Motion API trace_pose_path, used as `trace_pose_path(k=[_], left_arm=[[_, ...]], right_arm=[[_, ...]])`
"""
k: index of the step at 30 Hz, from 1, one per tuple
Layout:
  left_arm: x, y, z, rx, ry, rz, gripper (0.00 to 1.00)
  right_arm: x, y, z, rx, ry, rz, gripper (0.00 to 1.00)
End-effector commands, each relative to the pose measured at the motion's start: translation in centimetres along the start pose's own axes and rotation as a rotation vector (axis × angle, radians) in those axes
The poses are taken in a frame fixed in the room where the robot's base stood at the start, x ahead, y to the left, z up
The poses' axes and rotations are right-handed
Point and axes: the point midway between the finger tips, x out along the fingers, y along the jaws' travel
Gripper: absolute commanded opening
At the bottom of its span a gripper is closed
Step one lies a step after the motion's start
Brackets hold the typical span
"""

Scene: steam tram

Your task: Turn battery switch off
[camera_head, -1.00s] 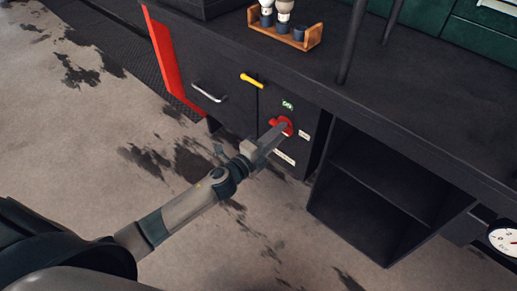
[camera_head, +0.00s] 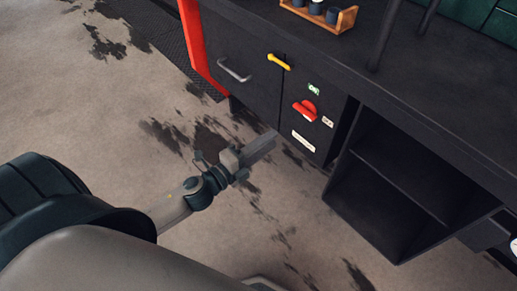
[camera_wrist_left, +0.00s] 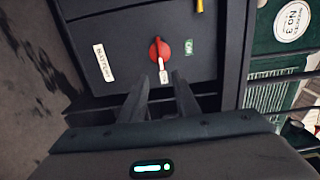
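The red battery switch (camera_head: 305,110) is on the dark cabinet front in the head view. A green ON label (camera_head: 314,90) is above it, a white OFF label (camera_head: 327,122) to its right, and a white plate (camera_head: 303,141) below. In the left wrist view the red switch (camera_wrist_left: 158,50) shows whole, its handle lined up toward the OFF label (camera_wrist_left: 165,76), not the green ON label (camera_wrist_left: 189,47). My left gripper (camera_wrist_left: 163,88) has its fingers apart with nothing between them, short of the panel and clear of the switch. My right gripper is not in view.
A yellow handle (camera_head: 279,62) and a grey handle (camera_head: 234,70) are left of the switch. An open black shelf (camera_head: 385,185) stands to the right. A wooden rack (camera_head: 345,20) sits on the worktop. The stained floor in front is free.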

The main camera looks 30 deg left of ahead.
Motion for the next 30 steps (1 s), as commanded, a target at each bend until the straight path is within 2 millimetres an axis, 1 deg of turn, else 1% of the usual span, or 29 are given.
trace_pose_path(k=[1,3,9,22,30], left_arm=[[-0.8,0.1,-0.1,-0.001,0.0,0.002,0.29],[-1.5,0.1,0.0,-0.001,-0.001,0.001,0.29],[-2.9,0.0,0.0,-0.001,0.0,0.0,0.29],[-3.1,0.0,0.0,0.0,0.0,0.0,0.29],[-3.1,0.0,0.0,-0.006,-0.004,0.001,0.29]], right_arm=[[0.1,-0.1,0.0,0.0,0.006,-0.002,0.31],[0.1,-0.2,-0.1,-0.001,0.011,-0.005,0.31],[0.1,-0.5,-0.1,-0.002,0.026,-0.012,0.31],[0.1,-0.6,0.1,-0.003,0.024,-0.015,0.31],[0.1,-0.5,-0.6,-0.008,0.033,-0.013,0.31]])
